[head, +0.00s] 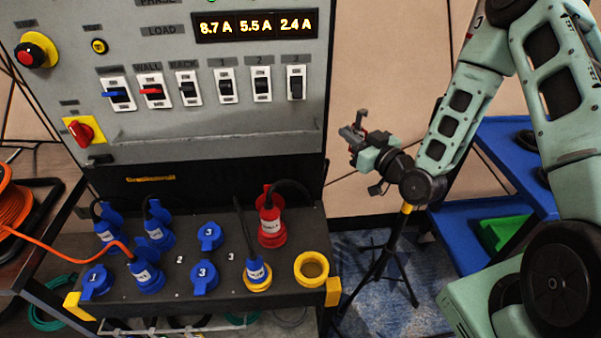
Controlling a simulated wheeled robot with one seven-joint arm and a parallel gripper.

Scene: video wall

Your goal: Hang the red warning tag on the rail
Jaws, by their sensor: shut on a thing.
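My gripper (352,136) is right of the grey panel, in the air and apart from it. Its jaws are shut on a small, dark reddish piece (362,120), which appears to be the red warning tag. It is small and seen edge-on, so its face and any hole or hook cannot be made out. A thin grey rail (215,133) runs across the lower panel face, below the row of switches. No tag shows hanging on it. The gripper is at about the rail's height in the picture, well to its right.
Several breaker switches (226,87), two with blue or red pieces, sit above the rail. A red rotary handle (82,130) sticks out at left. Below is a dark shelf of sockets with blue plugs (145,275) and a red plug (270,220). A tripod (388,255) stands below my arm.

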